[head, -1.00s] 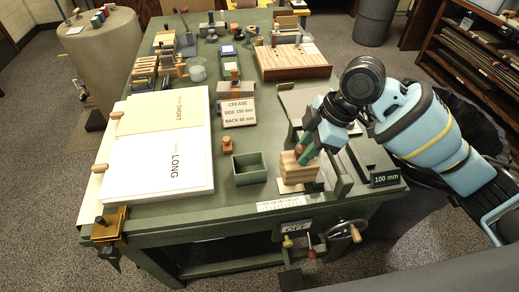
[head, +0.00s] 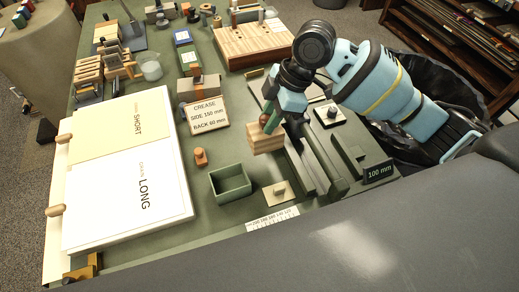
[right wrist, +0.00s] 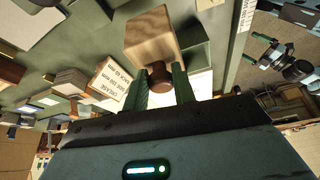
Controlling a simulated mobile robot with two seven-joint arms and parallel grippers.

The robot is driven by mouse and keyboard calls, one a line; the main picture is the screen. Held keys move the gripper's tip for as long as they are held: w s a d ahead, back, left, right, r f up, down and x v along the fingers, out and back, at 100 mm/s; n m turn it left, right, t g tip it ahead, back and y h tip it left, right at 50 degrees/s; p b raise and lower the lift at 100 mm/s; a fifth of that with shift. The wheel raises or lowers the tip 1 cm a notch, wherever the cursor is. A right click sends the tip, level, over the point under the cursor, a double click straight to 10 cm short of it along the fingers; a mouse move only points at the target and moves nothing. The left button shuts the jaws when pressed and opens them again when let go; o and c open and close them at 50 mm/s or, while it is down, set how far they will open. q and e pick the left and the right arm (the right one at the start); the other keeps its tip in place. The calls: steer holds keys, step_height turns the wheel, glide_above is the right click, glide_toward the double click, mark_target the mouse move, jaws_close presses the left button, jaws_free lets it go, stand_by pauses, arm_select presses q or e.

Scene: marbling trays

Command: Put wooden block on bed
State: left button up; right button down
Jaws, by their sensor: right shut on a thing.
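The wooden block (head: 266,140) is a pale, layered block with a round brown knob on top. My right gripper (head: 269,122) is shut on the knob, and the block hangs from it with its sides in view. In the right wrist view the block (right wrist: 150,35) lies just beyond the green fingers (right wrist: 161,82), which pinch the knob. The block appears to be above the green bench, left of the dark rails, but its exact height is hard to tell. I cannot tell for sure which surface is the bed; a flat grey plate (head: 259,86) lies partly hidden behind my gripper. My left gripper is out of view.
A beige plate with a small peg (head: 280,193) sits below the block, beside an open green box (head: 231,183). Dark rails (head: 308,165) and a 100 mm sign (head: 379,172) stand at right. A large white board (head: 125,215) fills the left.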

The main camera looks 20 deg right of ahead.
mark_target(269, 138)
steer(key=shift+w+f, duration=0.1)
steer(key=shift+f, duration=3.8)
steer(key=c, duration=1.1)
jaws_free()
steer(key=shift+f, duration=0.15)
steer(key=shift+c, duration=0.2)
steer(key=v, duration=1.2)
